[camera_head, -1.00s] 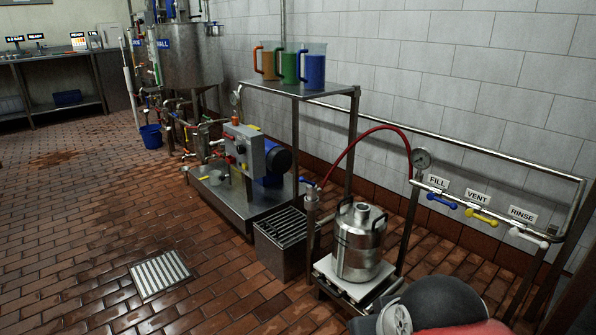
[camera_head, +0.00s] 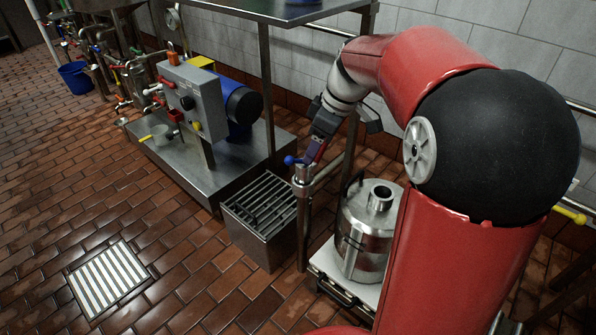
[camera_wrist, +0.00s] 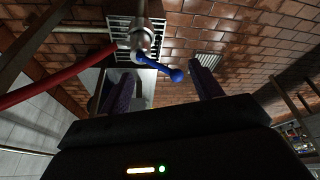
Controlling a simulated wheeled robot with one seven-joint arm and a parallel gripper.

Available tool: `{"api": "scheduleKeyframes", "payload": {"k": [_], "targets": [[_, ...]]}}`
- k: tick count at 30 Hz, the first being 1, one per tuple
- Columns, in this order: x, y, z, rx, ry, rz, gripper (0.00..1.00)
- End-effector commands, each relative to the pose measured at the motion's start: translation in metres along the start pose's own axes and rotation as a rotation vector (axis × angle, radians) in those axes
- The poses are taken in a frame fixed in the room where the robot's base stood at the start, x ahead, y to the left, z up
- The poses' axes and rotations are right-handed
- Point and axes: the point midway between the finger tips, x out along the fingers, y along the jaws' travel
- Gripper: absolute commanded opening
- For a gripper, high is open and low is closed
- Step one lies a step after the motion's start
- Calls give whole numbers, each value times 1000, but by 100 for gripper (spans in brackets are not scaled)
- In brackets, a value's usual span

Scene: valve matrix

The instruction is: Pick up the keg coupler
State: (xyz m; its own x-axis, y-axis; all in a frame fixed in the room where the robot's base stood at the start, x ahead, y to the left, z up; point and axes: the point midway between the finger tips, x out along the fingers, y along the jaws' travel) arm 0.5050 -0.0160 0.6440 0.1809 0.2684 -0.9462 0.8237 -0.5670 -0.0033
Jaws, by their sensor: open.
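The keg coupler (camera_head: 303,175) is a metal fitting with a blue lever, sitting on top of a slim post beside the keg. In the wrist view the coupler (camera_wrist: 141,38) is just beyond the fingertips. Its blue lever (camera_wrist: 160,67) points toward the gap between the fingers. My gripper (camera_head: 314,152) is at the lever, a little above the coupler body. The wrist view shows my gripper (camera_wrist: 162,75) open, with two purple fingers apart and nothing clamped. Whether a finger touches the lever cannot be told.
A steel keg (camera_head: 367,232) stands on a white-topped platform right of the post. A grated box (camera_head: 262,215) is left of it. A steel shelf (camera_head: 275,12) is above and behind. A red hose (camera_wrist: 55,83) runs left of the gripper in the wrist view.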

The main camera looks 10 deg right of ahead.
Motion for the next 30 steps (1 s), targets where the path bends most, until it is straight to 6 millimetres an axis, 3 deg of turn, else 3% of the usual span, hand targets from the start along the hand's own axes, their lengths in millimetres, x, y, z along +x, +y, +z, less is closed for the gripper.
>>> {"api": "scheduleKeyframes", "payload": {"k": [1, 3, 9, 25, 30], "targets": [[18, 17, 0, -51, 10, -27, 64], [31, 33, -1, -122, 29, -53, 64], [51, 55, -3, -227, 60, -85, 64], [117, 42, -7, -236, 61, -88, 64], [126, 41, -7, -234, 62, -85, 64]]}}
